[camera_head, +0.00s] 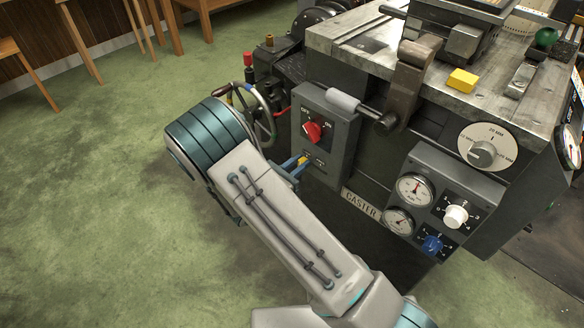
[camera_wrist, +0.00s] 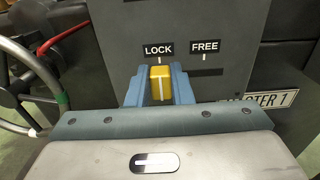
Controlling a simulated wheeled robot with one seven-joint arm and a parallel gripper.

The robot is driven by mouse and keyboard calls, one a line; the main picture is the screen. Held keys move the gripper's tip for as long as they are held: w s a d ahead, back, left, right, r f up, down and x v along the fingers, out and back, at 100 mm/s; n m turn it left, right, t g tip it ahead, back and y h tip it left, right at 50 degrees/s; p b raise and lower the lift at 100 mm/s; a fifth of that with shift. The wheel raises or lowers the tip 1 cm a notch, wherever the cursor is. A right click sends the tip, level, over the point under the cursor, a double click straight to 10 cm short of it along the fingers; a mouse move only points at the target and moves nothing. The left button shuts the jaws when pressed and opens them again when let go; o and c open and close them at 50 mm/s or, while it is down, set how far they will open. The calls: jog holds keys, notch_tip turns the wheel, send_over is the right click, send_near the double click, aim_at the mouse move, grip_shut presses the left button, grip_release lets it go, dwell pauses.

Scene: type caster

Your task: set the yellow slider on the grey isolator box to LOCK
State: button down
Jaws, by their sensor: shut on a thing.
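The grey isolator box (camera_head: 345,140) is on the front of the machine, with a red rotary knob (camera_head: 313,131) between OFF and ON marks. In the wrist view the yellow slider (camera_wrist: 161,76), with a pale line down its face, stands directly below the LOCK label (camera_wrist: 158,50). The FREE label (camera_wrist: 205,46) is to its right, above a bare stretch of dark slot (camera_wrist: 206,72). My gripper (camera_wrist: 160,90) has its blue fingers shut on the slider, one on each side. In the head view the slider (camera_head: 303,160) is small and partly hidden by my gripper (camera_head: 296,167).
A handwheel (camera_head: 252,115) stands just left of the box, with a red-ended lever (camera_wrist: 62,38) close by in the wrist view. A lever with a grey grip (camera_head: 343,100) juts out above the box. A gauge panel (camera_head: 440,205) is to the right. The green floor at left is open.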

jog(key=shift+w+a, duration=0.15)
jog(key=shift+a, duration=0.05)
jog(key=c, duration=1.3)
grip_release()
jog(key=shift+w, duration=0.1)
jog(key=p+v, duration=0.2)
jog(key=v, duration=1.2)
jog(key=shift+d+p, duration=0.15)
jog(key=shift+p, duration=0.2)
jog(key=shift+r, duration=0.1)
